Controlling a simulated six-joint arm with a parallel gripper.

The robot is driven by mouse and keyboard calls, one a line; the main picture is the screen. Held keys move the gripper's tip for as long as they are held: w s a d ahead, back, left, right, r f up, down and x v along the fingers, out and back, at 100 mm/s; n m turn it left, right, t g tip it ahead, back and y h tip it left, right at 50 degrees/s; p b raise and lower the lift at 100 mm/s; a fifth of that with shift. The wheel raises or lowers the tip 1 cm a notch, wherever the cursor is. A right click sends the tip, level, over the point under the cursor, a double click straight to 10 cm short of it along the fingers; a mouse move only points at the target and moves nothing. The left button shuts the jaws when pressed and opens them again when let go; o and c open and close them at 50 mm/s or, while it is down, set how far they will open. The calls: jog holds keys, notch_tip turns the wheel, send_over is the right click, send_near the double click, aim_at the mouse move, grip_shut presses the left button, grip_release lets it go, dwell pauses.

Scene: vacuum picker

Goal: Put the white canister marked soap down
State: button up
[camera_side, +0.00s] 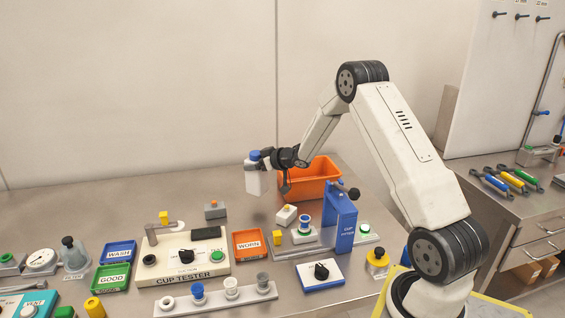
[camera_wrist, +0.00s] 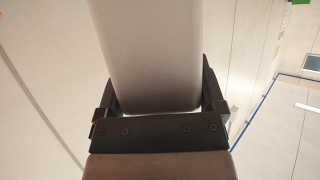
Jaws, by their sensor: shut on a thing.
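My gripper (camera_side: 267,159) is shut on a white canister (camera_side: 255,183) with a blue cap. In the side view the canister hangs upright, or nearly so, in the air above the back of the steel bench (camera_side: 120,205), left of the orange bin. In the wrist view the pale canister body (camera_wrist: 150,55) fills the space between the dark fingers of my gripper (camera_wrist: 160,105). The soap marking does not show in either view.
The orange bin (camera_side: 325,168) stands right of the canister. A small grey box (camera_side: 215,210) lies on the bench to the lower left. The cup tester (camera_side: 165,270), trays, a cup rack (camera_side: 215,300) and a blue press (camera_side: 341,222) crowd the front. The back left of the bench is clear.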

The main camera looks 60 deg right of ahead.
aim_at(255, 174)
jog(key=shift+w+d+f, duration=0.3)
jog(key=shift+w+f, duration=0.35)
jog(key=shift+f, duration=0.05)
jog(key=shift+w+d+f, duration=0.1)
jog(key=shift+w+f, duration=0.2)
jog(key=shift+f, duration=1.55)
jog(key=shift+f, duration=0.15)
jog(key=o, duration=1.3)
jog(key=shift+s, duration=0.1)
